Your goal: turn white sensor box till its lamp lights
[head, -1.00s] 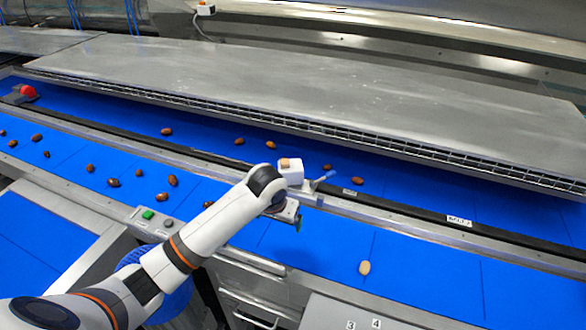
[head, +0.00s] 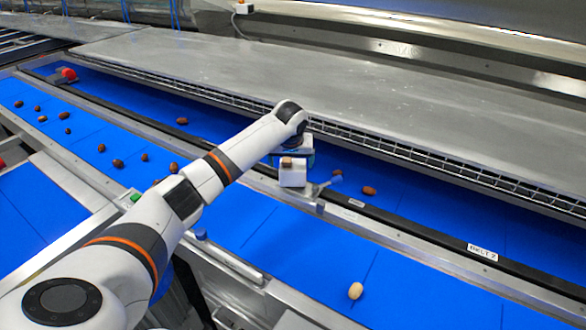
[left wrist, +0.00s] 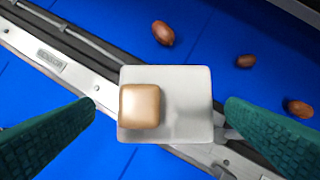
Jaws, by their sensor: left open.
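The white sensor box (head: 292,178) sits on the metal rail between the two blue belts, with a small tan-brown lamp cap (head: 286,162) on top. In the left wrist view the box (left wrist: 190,90) lies between my fingers, with its square tan cap (left wrist: 140,106) toward the left; I see no clear glow. My left gripper (left wrist: 160,104) is open, its green fingers on either side of the box, with a gap at each side. In the head view the left gripper (head: 300,152) shows just behind and above the box, partly hidden by my wrist. My right gripper is out of view.
Brown dates (head: 369,190) lie on both belts, and a pale date (head: 355,291) on the near belt. A long steel cover (head: 420,120) overhangs the far belt. A label plate (left wrist: 50,60) is on the rail.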

